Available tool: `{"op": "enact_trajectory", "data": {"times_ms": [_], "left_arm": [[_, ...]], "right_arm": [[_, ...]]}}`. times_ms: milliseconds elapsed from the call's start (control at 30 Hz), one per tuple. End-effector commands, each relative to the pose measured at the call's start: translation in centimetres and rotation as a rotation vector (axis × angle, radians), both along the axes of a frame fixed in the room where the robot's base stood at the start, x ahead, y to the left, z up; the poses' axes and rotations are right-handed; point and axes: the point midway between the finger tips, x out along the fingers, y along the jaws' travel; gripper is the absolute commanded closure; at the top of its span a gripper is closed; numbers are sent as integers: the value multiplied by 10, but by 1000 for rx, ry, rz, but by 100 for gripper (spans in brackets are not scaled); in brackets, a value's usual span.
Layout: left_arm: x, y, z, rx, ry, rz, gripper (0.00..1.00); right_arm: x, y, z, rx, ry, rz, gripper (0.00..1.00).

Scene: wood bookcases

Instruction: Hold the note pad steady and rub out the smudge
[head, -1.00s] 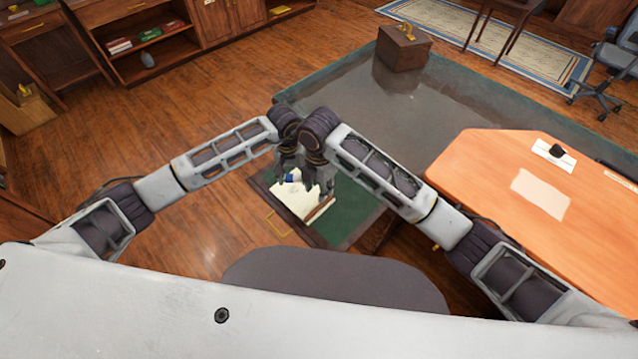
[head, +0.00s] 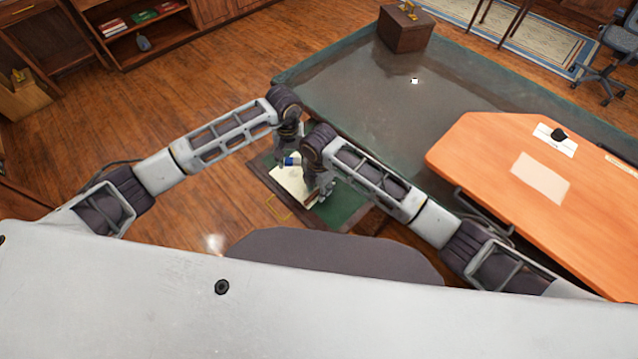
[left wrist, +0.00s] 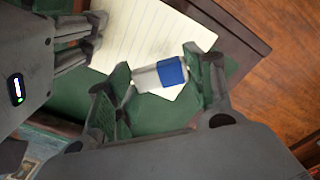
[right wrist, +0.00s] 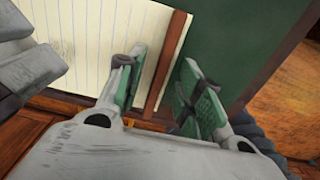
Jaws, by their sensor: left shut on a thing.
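The note pad (head: 287,183) is pale yellow with ruled lines. It lies on a green desk mat (head: 345,203) and shows in the right wrist view (right wrist: 95,50). My left gripper (left wrist: 162,80) is shut on a white eraser with a blue sleeve (left wrist: 172,72), above the pad's edge. In the head view the eraser (head: 291,161) shows beside the pad's far side. My right gripper (right wrist: 163,85) is open, its fingers on either side of a brown strip (right wrist: 166,62) along the pad's edge. I cannot tell whether it touches.
A dark glossy table top (head: 350,85) stretches behind my arms, with a wooden box (head: 405,33) on it. An orange-brown desk (head: 490,165) stands at the right with paper on it. A dark seat (head: 330,258) is close in front of me.

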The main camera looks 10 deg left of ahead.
Motion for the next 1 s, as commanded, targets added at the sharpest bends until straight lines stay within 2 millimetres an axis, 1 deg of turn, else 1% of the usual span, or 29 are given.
{"op": "enact_trajectory", "data": {"times_ms": [333,367,633,1000], "left_arm": [[0,0,0,0,0,0,66],[0,0,0,0,0,0,66],[0,0,0,0,0,0,66],[0,0,0,0,0,0,66]], "right_arm": [[0,0,-3,-1,1,0,64],[0,0,-2,-1,1,0,66],[0,0,-2,0,0,0,100],[0,0,-2,0,0,0,100]]}}
